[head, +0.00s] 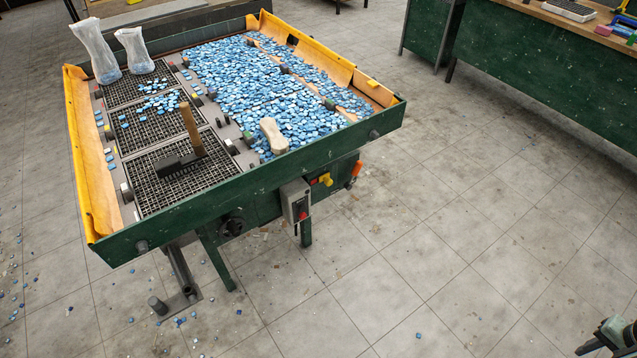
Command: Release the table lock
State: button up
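The green-framed mosaic table (268,170) stands at the left. I cannot tell for sure which part is its lock. On and below its near side are a black knob (232,227), a grey switch box (296,202) with a red button, a yellow handle (325,180) and an orange-tipped lever (356,169). A grey pedal-like bar (178,306) sits low near the floor under the near left corner. My gripper (591,347) shows only partly in the bottom right corner, far from the table and touching nothing visible; its opening is cut off.
The table top carries blue tiles (265,95), black grids (145,132), a wooden-handled tool (190,130) and two clear bags (95,50). A green workbench (545,65) stands at the upper right. The tiled floor (450,220) between is open, with scattered tiles near the table.

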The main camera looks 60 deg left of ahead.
aim_at(328, 181)
jog(key=u, duration=2.1)
jog(key=i, duration=1)
jog(key=z, duration=0.75)
jog(key=k, duration=1.1)
jog(key=u, duration=1.2)
jog(key=i, duration=0.35)
jog(key=u, duration=0.1)
